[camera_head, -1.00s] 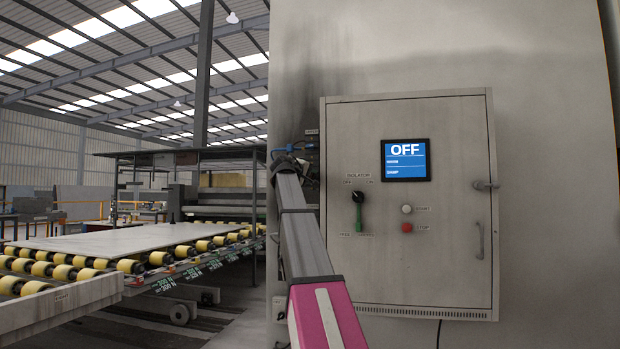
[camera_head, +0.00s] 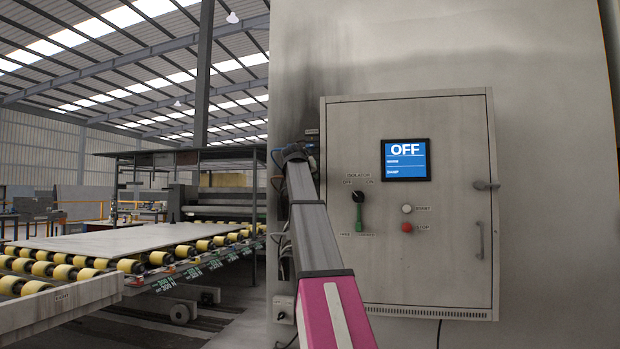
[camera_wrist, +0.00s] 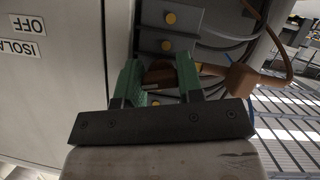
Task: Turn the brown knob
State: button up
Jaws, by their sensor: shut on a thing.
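The brown knob (camera_wrist: 157,76) shows in the wrist view between the two green fingers of my gripper (camera_wrist: 157,66), beside the grey cabinet. My gripper is shut on it, and the fingers hide part of it. How far the knob is turned cannot be told. In the head view my arm reaches up to the narrow space left of the cabinet. The gripper and the knob cannot be made out there.
The grey cabinet (camera_head: 455,130) has a screen (camera_head: 405,160) reading OFF, a black isolator switch (camera_head: 358,196), a white button (camera_head: 407,209) and a red button (camera_head: 407,227). A brown block (camera_wrist: 239,80) with cables is right of my gripper. A roller conveyor (camera_head: 130,240) stands left.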

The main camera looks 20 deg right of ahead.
jog(key=shift+f+m+y, duration=0.1)
jog(key=shift+m+y, duration=0.2)
jog(key=shift+m, duration=0.1)
jog(key=shift+t, duration=0.3)
jog(key=o, duration=0.9)
